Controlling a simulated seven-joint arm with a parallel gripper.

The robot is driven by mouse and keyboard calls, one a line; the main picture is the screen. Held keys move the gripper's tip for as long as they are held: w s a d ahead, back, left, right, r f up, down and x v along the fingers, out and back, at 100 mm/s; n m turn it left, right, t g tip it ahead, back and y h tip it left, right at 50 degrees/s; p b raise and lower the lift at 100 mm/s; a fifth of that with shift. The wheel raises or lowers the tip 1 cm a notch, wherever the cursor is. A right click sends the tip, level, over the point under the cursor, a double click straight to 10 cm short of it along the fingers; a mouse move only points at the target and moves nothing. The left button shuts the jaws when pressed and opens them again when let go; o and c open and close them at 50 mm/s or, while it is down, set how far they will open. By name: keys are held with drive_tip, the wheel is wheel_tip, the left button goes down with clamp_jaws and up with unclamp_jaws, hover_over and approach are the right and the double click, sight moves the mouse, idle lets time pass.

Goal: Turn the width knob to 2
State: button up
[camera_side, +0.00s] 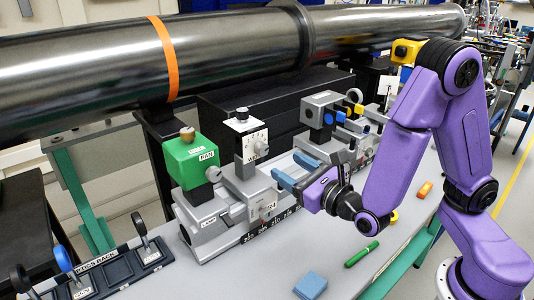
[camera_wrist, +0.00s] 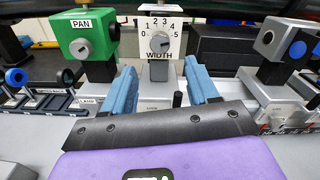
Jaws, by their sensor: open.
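The width knob (camera_wrist: 160,42) is a small grey round knob on a white dial plate marked 0 to 5 and WIDTH. In the wrist view it is nearly centred, beyond my fingertips. Its pointer is too small to read surely. In the side view the WIDTH plate (camera_side: 255,146) stands on a grey post, right of the green PAN box. My gripper (camera_wrist: 161,82) has two blue fingers spread apart with nothing between them. In the side view my gripper (camera_side: 291,170) is right of the dial and lower, apart from it.
The green PAN box (camera_side: 192,160) with its own knob stands left of the dial. Grey rail carriages (camera_side: 318,112) with blue and yellow parts stand to the right. A large steel pipe (camera_side: 90,65) runs behind. A green marker (camera_side: 361,254) and blue block (camera_side: 310,286) lie on the bench.

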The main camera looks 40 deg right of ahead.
sight(265, 152)
drive_tip(key=w, duration=0.8)
drive_tip(key=shift+w, duration=0.3)
drive_tip(key=c, duration=1)
drive_tip(key=shift+c, duration=0.2)
